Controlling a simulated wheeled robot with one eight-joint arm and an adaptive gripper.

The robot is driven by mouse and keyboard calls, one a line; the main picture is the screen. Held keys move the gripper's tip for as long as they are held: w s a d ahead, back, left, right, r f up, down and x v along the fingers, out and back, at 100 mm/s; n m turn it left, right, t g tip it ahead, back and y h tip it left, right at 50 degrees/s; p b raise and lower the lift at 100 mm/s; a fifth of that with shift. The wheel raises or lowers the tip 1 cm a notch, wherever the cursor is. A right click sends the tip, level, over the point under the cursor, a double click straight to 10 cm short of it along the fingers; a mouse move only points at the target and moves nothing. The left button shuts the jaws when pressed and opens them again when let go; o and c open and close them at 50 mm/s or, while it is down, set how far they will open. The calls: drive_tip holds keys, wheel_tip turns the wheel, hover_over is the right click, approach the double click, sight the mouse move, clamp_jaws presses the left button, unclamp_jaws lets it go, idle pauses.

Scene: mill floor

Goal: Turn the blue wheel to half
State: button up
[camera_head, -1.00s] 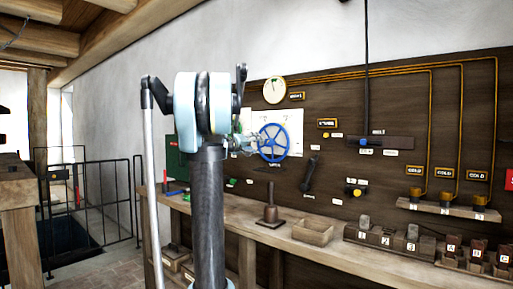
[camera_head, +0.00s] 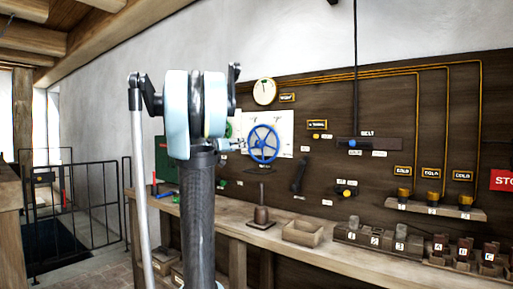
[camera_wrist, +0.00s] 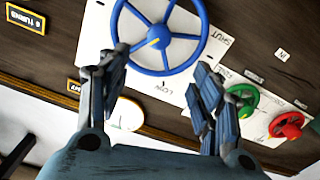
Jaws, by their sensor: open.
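The blue wheel (camera_head: 263,143) is a spoked handwheel on a white sheet on the dark wooden panel.
A green wheel (camera_wrist: 242,100) and a red wheel (camera_wrist: 290,125) sit to the right in the wrist view. A round gauge (camera_head: 264,91) hangs above the blue wheel. A bench (camera_head: 232,222) below the panel bears a wooden tray (camera_head: 303,232) and several blocks.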

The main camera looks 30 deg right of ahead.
sight(257, 143)
drive_tip(key=x, duration=1.7)
drive_tip(key=shift+d, duration=0.15)
drive_tip(key=shift+c, duration=0.5)
drive_tip(key=c, duration=1)
